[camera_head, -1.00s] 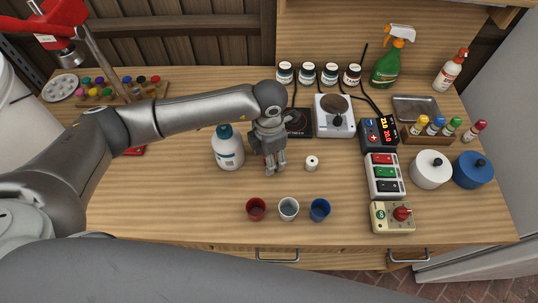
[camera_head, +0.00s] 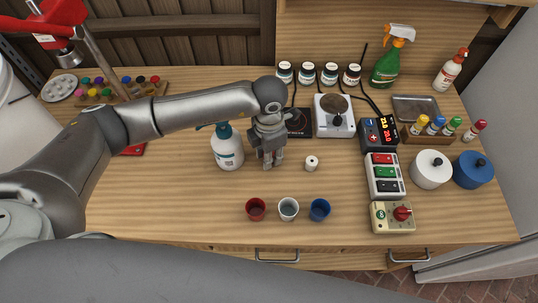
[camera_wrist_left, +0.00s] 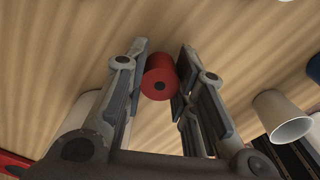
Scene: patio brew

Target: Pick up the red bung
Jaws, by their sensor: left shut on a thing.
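The red bung (camera_wrist_left: 160,78) shows in the left wrist view as a short red cylinder with a dark round hole in its end face. It sits between the fingertips of my left gripper (camera_wrist_left: 161,72), which is shut on it. In the head view my left gripper (camera_head: 270,164) points down just right of the white bottle. The bung is largely hidden by the fingers there, and I cannot tell its height over the table. My right gripper is in neither view.
The white bottle with a teal top (camera_head: 227,150) stands close on the left. A small white cylinder (camera_head: 311,163) stands to the right. Red (camera_head: 256,209), white (camera_head: 289,208) and blue (camera_head: 319,209) cups stand in front.

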